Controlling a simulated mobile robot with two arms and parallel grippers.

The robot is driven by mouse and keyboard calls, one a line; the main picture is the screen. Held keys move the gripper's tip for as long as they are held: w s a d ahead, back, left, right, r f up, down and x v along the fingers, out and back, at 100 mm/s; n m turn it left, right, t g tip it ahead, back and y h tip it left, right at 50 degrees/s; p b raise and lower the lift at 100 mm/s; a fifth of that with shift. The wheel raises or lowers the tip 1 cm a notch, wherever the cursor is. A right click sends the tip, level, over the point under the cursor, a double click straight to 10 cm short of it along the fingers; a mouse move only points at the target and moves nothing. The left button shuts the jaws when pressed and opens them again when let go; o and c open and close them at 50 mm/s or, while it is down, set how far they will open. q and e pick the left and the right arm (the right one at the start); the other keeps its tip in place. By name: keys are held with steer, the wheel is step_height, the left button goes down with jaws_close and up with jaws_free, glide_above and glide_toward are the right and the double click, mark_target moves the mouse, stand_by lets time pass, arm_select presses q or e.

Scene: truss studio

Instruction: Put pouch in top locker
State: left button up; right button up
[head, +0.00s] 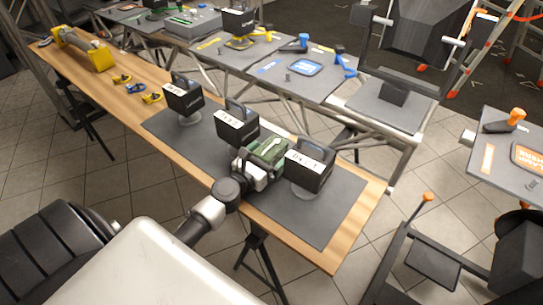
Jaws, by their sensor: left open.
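A green item (268,148), perhaps the pouch, sits on the dark mat (322,225) between two black labelled blocks. My left arm reaches over the table's front edge to it. My left gripper (256,166) is open at the near side of the green item, overlapping it in the picture; I cannot tell whether they touch. The fingers partly hide the item. I see no top locker that I can make out in this view. My right gripper is not in view.
Black blocks with white labels (311,170), (237,124) and (183,97) stand on the mat. A yellow tool (88,50) and small yellow-blue items (151,98) lie on the wooden table (352,222). Grey-topped tables (310,70) stand behind. Tiled floor is open in front.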

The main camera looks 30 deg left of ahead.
arm_select(q)
steer(key=shift+r, duration=0.1)
steer(key=shift+c, duration=0.2)
steer(key=c, duration=1.2)
